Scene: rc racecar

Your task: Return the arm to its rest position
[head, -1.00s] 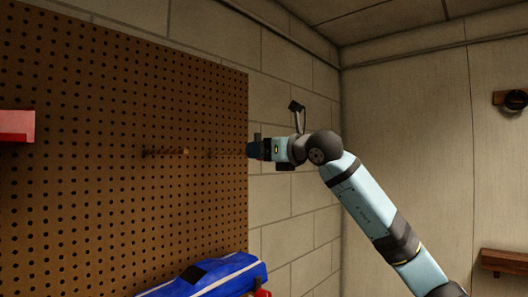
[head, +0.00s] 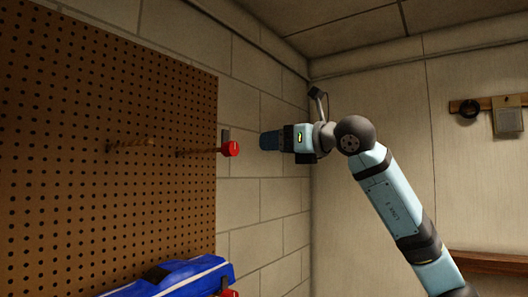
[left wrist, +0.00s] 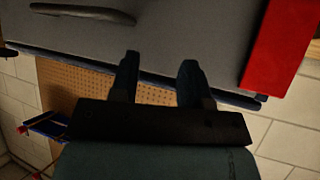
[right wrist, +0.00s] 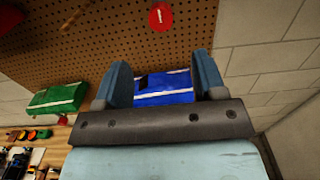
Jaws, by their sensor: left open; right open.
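My right arm reaches in from the right in the head view, and its gripper (head: 270,140) faces the pegboard's right edge with a gap between. In the right wrist view its two blue fingers (right wrist: 160,78) are spread and empty. A red round piece (head: 229,149) hangs on a peg at the pegboard's right edge, just left of that gripper; it also shows in the right wrist view (right wrist: 161,17). My left gripper is outside the head view. In the left wrist view its fingers (left wrist: 159,66) are apart with nothing between them, below a grey surface.
The brown pegboard (head: 90,120) covers the left wall, with pegs sticking out. A blue car body (head: 175,277) lies low at its bottom right, and a green one (right wrist: 58,98) shows in the right wrist view. A red block (left wrist: 278,45) is near the left gripper.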

